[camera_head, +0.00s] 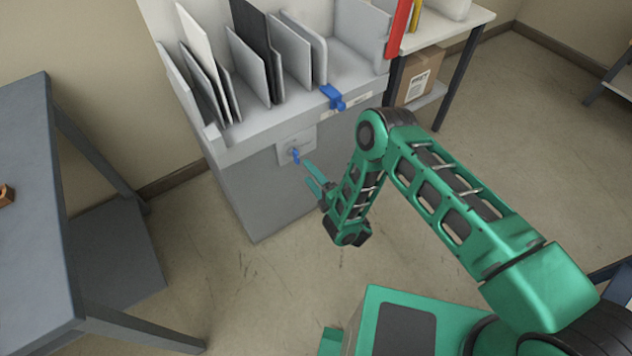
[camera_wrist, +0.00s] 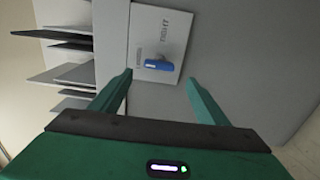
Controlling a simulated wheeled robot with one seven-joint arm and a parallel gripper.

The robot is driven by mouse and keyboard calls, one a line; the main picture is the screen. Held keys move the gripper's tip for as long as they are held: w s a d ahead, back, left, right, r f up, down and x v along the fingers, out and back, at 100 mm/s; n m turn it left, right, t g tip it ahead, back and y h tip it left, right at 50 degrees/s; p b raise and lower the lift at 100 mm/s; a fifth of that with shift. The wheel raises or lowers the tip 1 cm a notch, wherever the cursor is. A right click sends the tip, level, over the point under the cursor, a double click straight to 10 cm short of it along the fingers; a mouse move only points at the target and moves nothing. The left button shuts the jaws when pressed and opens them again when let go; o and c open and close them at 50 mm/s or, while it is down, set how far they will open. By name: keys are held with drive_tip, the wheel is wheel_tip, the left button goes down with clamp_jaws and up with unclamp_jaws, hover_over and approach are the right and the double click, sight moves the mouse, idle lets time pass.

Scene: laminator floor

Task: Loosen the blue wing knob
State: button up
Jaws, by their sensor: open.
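The blue wing knob (camera_head: 296,155) sits on a light plate (camera_head: 297,146) on the front of the grey cabinet, below the rack. In the wrist view the knob (camera_wrist: 159,65) lies crosswise on the plate (camera_wrist: 172,28), ahead of my fingers and a little left of the middle between them. My gripper (camera_head: 310,173) is open and empty in front of the knob, apart from it. In the wrist view its two green fingers (camera_wrist: 159,82) stand wide, one to each side. Lettering on the plate is too small to read surely.
A blue clamp-like part (camera_head: 333,97) sits on the rack's front edge, right of the knob. Grey and dark panels (camera_head: 255,45) stand in the rack above. A grey table (camera_head: 40,200) is at left, and a cardboard box (camera_head: 418,78) sits under a bench at right. The floor between is clear.

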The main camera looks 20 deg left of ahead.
drive_tip(key=shift+v, duration=1.5)
